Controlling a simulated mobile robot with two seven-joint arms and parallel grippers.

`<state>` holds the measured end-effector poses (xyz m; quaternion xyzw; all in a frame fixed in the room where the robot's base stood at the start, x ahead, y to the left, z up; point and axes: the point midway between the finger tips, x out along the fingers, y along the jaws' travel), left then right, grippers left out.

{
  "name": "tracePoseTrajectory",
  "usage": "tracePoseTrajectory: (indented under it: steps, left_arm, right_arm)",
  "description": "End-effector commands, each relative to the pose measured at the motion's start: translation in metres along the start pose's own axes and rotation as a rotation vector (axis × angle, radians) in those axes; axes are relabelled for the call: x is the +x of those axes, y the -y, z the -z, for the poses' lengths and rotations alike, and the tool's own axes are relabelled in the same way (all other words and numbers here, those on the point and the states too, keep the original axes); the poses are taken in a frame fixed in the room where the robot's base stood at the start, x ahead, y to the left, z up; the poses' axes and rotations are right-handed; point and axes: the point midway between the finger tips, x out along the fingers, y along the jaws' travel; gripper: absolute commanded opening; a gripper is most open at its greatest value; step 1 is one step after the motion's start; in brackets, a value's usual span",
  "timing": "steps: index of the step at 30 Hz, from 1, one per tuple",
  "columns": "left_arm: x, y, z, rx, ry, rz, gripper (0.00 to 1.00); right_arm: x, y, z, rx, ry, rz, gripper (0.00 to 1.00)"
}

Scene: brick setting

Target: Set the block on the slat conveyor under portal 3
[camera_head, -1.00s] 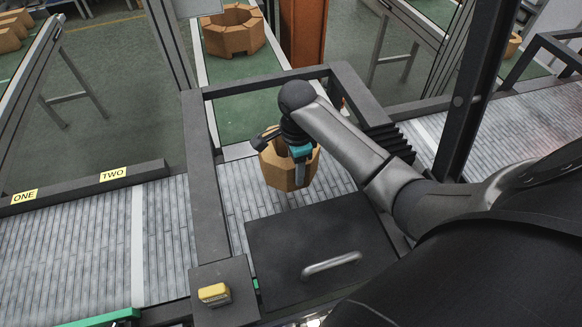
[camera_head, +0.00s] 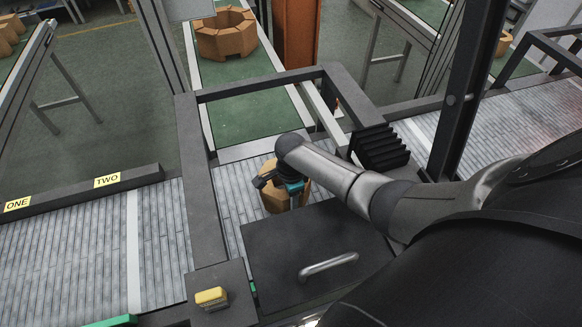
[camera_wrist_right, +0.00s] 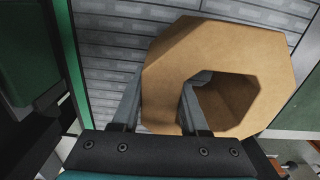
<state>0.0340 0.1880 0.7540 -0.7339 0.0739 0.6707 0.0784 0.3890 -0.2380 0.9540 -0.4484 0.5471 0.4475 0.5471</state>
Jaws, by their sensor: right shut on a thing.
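The block is a brown, hollow, eight-sided ring (camera_head: 272,198), partly hidden by my arm in the head view. My right gripper (camera_head: 294,195) is shut on the block's wall. In the right wrist view its fingers (camera_wrist_right: 160,98) straddle the wall of the block (camera_wrist_right: 215,45), one outside and one in the hole. The block is over the grey slat conveyor (camera_head: 232,205), inside the dark portal frame (camera_head: 195,150). I cannot tell whether it touches the slats. No number shows on this portal. My left gripper is not in view.
A dark lid with a handle (camera_head: 328,266) and a yellow button box (camera_head: 211,297) stand in front. Labels ONE (camera_head: 17,204) and TWO (camera_head: 107,181) mark the left rail. A green belt behind carries another brown ring (camera_head: 226,38). Black ribbed steps (camera_head: 380,150) stand right.

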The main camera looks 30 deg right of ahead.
Motion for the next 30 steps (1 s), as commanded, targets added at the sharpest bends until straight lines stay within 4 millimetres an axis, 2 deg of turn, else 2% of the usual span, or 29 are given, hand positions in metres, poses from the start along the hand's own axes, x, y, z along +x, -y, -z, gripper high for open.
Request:
tracePoseTrajectory:
  steps: [15, 30]
  left_arm:
    - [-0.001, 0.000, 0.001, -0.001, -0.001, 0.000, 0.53]
    - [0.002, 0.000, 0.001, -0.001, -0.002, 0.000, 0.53]
  right_arm:
    - [0.030, 0.003, -0.001, 0.000, 0.002, 0.007, 0.00]
    - [0.035, 0.003, -0.001, 0.000, 0.002, 0.008, 0.00]
